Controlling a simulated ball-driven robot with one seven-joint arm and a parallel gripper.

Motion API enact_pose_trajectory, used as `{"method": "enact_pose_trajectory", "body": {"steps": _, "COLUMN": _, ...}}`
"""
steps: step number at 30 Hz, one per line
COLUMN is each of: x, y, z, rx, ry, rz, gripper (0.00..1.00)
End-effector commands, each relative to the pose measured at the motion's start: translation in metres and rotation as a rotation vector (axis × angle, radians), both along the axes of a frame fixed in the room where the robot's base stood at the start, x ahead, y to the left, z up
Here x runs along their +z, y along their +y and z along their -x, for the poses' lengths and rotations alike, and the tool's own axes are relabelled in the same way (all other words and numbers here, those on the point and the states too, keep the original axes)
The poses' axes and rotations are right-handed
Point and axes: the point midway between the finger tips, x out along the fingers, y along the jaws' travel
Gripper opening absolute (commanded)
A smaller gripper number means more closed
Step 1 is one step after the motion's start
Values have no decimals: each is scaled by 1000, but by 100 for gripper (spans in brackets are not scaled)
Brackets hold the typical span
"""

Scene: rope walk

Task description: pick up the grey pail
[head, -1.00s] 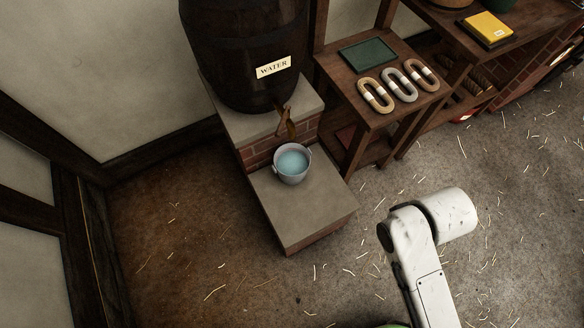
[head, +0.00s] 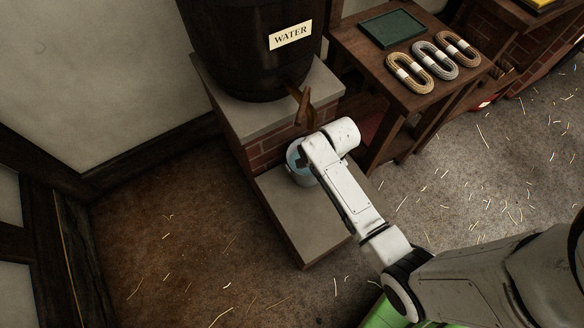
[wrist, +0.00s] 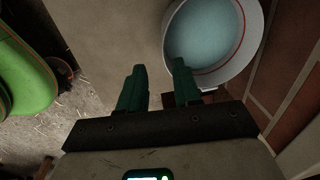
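The grey pail (head: 293,172) stands on the low stone-topped step (head: 308,222) below the barrel's tap, partly hidden by my arm in the head view. In the wrist view the pail (wrist: 251,50) is at the upper right, with bluish water inside and a thin red line around its inner wall. My gripper (wrist: 158,66) is open, its two green fingers apart with nothing between them. The right fingertip is close beside the pail's rim; I cannot tell whether it touches. In the head view my arm mostly hides the gripper.
A dark barrel labelled WATER (head: 245,45) with a wooden tap (head: 302,104) stands on a brick plinth (head: 262,155) behind the pail. A wooden table (head: 372,69) with rope coils (head: 432,61) is to the right. Straw-strewn floor (head: 170,250) is open at the left.

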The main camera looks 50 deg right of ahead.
Motion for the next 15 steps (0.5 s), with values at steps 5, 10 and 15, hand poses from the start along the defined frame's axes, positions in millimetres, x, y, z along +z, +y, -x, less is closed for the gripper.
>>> {"method": "enact_pose_trajectory", "body": {"steps": 5, "x": -26, "y": -2, "z": -3, "rx": -12, "ry": 3, "rz": -2, "gripper": 33}}
{"method": "enact_pose_trajectory", "body": {"steps": 10, "x": -48, "y": -2, "z": -6, "rx": -10, "ry": 2, "rz": -2, "gripper": 33}}
{"method": "enact_pose_trajectory", "body": {"steps": 15, "x": -58, "y": -3, "z": -7, "rx": -9, "ry": 0, "rz": -1, "gripper": 33}}
